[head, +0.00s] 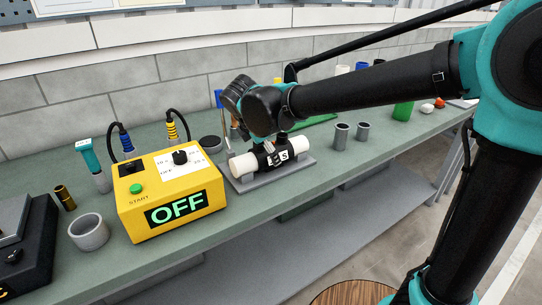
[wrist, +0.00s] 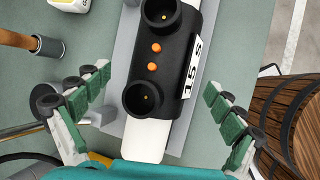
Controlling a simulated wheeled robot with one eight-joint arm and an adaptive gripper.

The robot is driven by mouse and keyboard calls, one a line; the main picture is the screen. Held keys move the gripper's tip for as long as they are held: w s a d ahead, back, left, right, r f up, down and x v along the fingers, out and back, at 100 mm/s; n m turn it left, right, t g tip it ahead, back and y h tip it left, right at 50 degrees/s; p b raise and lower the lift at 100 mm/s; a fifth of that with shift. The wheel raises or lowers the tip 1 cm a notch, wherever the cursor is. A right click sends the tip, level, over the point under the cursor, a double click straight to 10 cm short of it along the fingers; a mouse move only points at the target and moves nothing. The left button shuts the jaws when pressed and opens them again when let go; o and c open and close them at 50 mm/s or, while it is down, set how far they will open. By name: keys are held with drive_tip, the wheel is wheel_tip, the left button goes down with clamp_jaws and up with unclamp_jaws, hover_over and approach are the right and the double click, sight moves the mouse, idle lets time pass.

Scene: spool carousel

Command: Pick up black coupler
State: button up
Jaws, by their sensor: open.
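The black coupler (head: 271,154) sits around a white pipe (head: 243,166) on a grey base plate (head: 248,184) on the bench. In the wrist view the coupler (wrist: 168,62) shows two round sockets, two orange dots and a white label reading "15 S". The white pipe (wrist: 147,138) sticks out of its near end. My gripper (wrist: 160,104) is open, with a green-padded finger on each side of the coupler and apart from it. In the head view my wrist hangs over the coupler and hides part of it and the fingers.
A yellow control box (head: 168,192) showing "OFF" stands left of the plate. Two grey cylinders (head: 351,133) stand to the right. A hammer with a wooden handle (wrist: 36,42) lies left in the wrist view. A wooden barrel (wrist: 290,110) stands beyond the bench edge.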

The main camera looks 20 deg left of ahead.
drive_tip(key=shift+d+x, duration=0.1)
drive_tip(key=shift+x, duration=1.2)
drive_tip(key=shift+d+x, duration=0.15)
drive_tip(key=shift+x, duration=1.2)
drive_tip(key=shift+r, duration=0.1)
drive_tip(key=shift+c, duration=0.6)
drive_tip(key=c, duration=1.8)
drive_tip(key=shift+o, duration=0.2)
